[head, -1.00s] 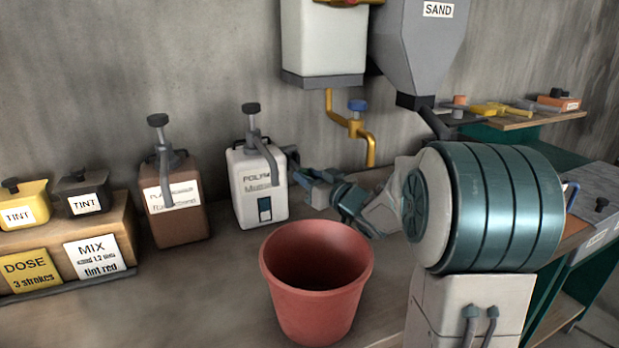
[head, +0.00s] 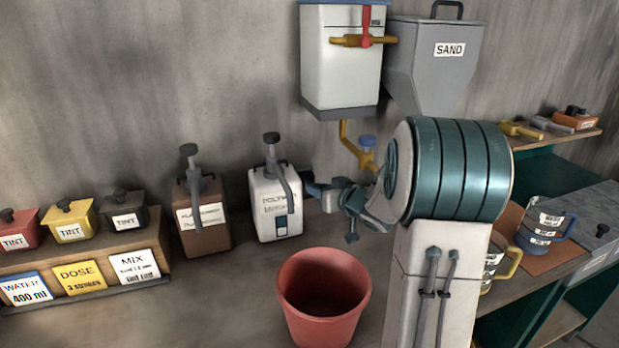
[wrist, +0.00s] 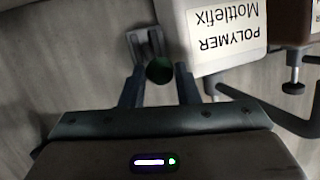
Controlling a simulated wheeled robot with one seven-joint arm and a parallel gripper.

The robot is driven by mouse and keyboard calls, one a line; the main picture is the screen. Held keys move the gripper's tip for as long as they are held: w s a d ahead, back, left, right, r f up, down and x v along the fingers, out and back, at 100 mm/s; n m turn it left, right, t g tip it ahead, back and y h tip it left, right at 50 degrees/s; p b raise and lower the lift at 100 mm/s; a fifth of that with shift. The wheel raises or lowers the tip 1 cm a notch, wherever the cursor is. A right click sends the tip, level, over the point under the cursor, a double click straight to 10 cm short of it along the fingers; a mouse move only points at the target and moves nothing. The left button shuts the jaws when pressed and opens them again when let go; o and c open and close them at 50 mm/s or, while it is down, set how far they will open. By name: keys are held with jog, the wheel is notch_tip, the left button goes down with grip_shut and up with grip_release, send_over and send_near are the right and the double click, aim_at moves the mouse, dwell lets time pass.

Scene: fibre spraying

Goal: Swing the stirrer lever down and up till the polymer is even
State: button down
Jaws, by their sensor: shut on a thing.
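The white polymer container (head: 275,205) stands upright on the bench against the wall, with a grey pump on top and a small dark-framed window low on its front. Its label, "POLYMER Mottlefix", shows upside down in the wrist view (wrist: 225,32). My gripper (head: 314,190) is just right of the container. In the wrist view my gripper (wrist: 160,88) has its fingers on both sides of a round dark green knob, the stirrer lever's end (wrist: 159,70), and is shut on it. A grey slotted bracket (wrist: 146,45) is beside the container. The polymer's evenness cannot be told.
A red bucket (head: 324,285) stands in front of the container. A brown plasticiser container (head: 202,225) is to its left. A yellow tap pipe (head: 350,145) hangs behind my arm. Measuring jugs (head: 541,232) are at right.

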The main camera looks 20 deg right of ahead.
jog(key=shift+w+r+g+p, duration=0.3)
jog(key=shift+r+p, duration=0.35)
jog(key=shift+p, duration=0.85)
jog(key=shift+w+r+g+p, duration=0.3)
jog(key=shift+r+p, duration=0.35)
jog(key=shift+p, duration=0.85)
jog(key=shift+r, duration=0.2)
jog(key=c, duration=1.1)
grip_release()
jog(key=shift+f, duration=0.2)
jog(key=shift+f, duration=0.1)
